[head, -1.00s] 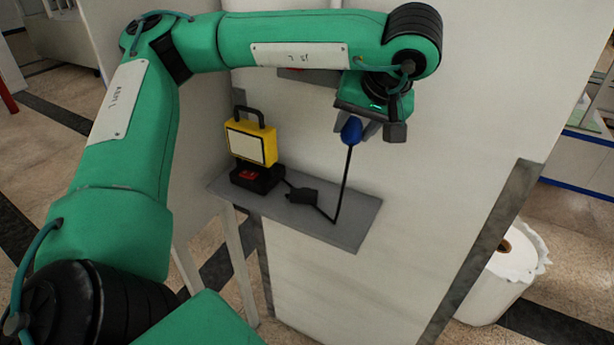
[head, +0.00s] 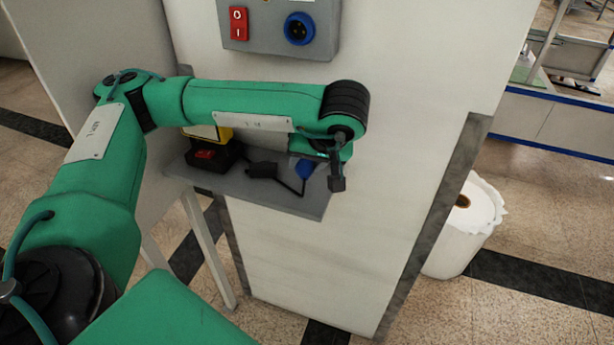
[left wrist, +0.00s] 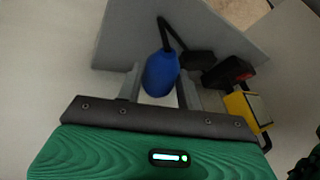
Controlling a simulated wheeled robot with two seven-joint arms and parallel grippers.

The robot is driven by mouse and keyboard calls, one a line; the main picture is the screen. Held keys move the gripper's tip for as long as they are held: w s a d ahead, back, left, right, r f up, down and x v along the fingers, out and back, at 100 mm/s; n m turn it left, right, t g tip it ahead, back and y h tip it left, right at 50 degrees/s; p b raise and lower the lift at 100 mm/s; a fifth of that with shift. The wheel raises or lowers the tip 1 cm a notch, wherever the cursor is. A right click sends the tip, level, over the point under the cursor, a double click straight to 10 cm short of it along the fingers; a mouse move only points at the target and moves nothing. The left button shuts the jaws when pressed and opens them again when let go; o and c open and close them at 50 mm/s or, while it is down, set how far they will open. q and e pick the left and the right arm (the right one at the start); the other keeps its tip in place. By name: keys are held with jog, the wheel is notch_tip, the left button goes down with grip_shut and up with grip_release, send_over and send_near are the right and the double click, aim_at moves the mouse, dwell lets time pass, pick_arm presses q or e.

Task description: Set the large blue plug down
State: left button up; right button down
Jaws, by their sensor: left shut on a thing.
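The large blue plug (head: 304,170) is in my left gripper (head: 318,172), low over the right part of the grey shelf (head: 265,195). In the left wrist view the plug (left wrist: 161,73) sits between the two fingers of the gripper (left wrist: 158,85), with its black cable running from its far end. The gripper is shut on the plug. I cannot tell whether the plug touches the shelf. My arm hides part of the shelf's back. My right gripper is not in view.
A black cable block (head: 262,170) lies between lamp and plug. A grey panel (head: 270,42) with a red switch (head: 238,23) and a blue socket (head: 299,29) is above. A white roll (head: 463,228) stands at right.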

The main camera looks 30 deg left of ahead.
aim_at(311, 169)
pick_arm(q)
jog(key=shift+f, duration=1.95)
jog(key=shift+f+b, duration=0.2)
jog(key=shift+b, duration=0.1)
jog(key=o, duration=0.7)
jog(key=shift+o, duration=0.7)
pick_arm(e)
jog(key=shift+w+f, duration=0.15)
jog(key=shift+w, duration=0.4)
